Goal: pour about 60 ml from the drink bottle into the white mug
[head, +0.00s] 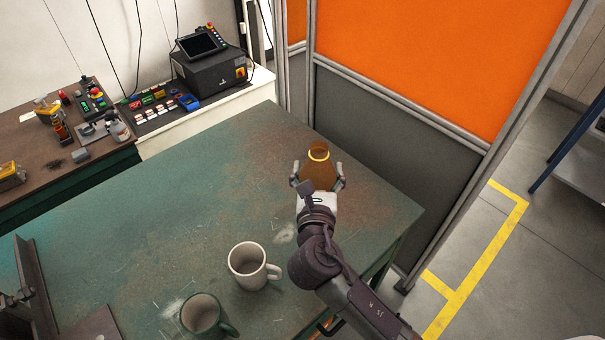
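The brown drink bottle (319,174) has a yellow ring at its neck and stands about upright near the table's far right side. My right gripper (318,178) has one finger on each side of the bottle, against its body, and appears shut on it. The bottle's lower part is hidden by the gripper, so I cannot tell whether it touches the table. The white mug (247,263) stands upright on the table, nearer and left of the bottle, handle to the right. Its inside looks empty. My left gripper is not in view.
A green mug (202,316) stands in front of the white mug to the left. The green worktable (170,210) is clear across its middle. A metal angle piece (34,290) is at the left edge. An orange and grey screen (400,130) stands behind the table.

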